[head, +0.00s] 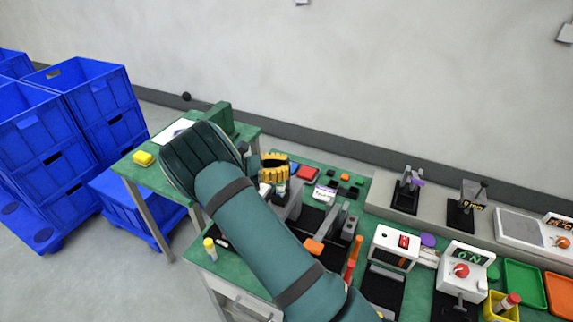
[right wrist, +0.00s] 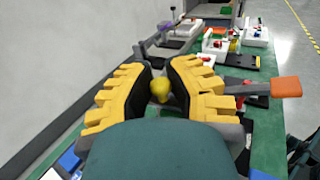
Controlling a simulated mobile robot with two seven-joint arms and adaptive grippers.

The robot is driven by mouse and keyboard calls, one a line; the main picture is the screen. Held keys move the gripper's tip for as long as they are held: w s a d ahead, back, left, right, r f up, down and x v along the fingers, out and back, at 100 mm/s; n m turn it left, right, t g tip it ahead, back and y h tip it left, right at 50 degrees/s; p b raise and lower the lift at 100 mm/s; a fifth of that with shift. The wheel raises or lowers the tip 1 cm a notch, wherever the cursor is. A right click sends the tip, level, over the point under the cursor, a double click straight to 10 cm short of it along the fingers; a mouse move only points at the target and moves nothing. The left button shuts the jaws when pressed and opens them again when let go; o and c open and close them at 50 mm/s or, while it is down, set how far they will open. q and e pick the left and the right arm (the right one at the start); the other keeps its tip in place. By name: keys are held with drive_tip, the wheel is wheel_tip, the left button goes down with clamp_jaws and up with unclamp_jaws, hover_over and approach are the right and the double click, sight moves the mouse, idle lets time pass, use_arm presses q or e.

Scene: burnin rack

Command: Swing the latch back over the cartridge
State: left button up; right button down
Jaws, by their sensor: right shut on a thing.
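My right gripper (head: 274,170) is over the back left of the green bench in the head view, its arm reaching across from below. In the right wrist view its black-padded yellow fingers (right wrist: 160,72) are closed around a round yellow knob (right wrist: 160,91). Whether this knob belongs to the latch cannot be seen. A grey lever with an orange grip (head: 314,246) is on the bench beside my arm; the orange grip also shows in the right wrist view (right wrist: 286,87), right of the fingers. I cannot pick out the cartridge; my arm and fingers hide part of the fixture. My left gripper is out of view.
Upright orange handles (head: 353,258) and a white display box (head: 395,248) stand right of my arm. Green (head: 523,283) and orange trays (head: 560,294) lie farther right. A small yellow-capped bottle (head: 210,248) stands at the left bench edge. Blue crates (head: 90,92) are stacked at left.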

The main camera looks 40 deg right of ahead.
drive_tip(key=shift+w+a+m+g+y, duration=0.2)
drive_tip(key=shift+m+g+y, duration=0.45)
drive_tip(key=shift+g, duration=0.25)
drive_tip(key=c, duration=0.9)
unclamp_jaws()
drive_tip(key=shift+c, duration=0.2)
drive_tip(key=shift+w+a, duration=0.1)
drive_tip(key=shift+w, duration=0.05)
drive_tip(key=v, duration=1.1)
drive_tip(key=shift+w+a, duration=0.25)
drive_tip(key=shift+w, duration=0.05)
drive_tip(key=shift+s, duration=0.1)
